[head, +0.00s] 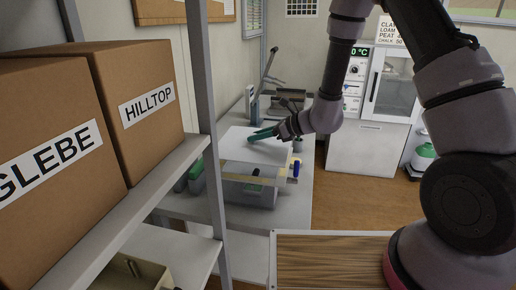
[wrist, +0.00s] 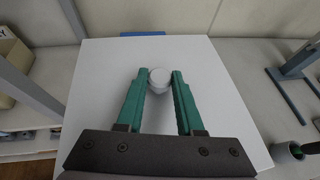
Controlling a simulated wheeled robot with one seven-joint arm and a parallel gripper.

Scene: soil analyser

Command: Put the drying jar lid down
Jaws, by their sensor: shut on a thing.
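My gripper (head: 262,134) reaches over the bench at the centre of the head view, its teal fingers pointing left. In the wrist view my gripper (wrist: 160,78) is shut on a small round white thing, which I take for the drying jar lid (wrist: 160,76). The lid sits between the fingertips, over a plain white board (wrist: 215,110). I cannot tell whether the lid touches the board. The lid cannot be made out in the head view, where the white board (head: 240,149) lies under the fingers. No jar can be made out.
A grey tub (head: 238,190) stands in front of the board. A blue-grey stand (wrist: 292,78) and a grey cup (wrist: 288,153) are right of the board in the wrist view. A shelf with boxes labelled GLEBE (head: 45,140) and HILLTOP (head: 135,95) stands left. Much of the board is bare.

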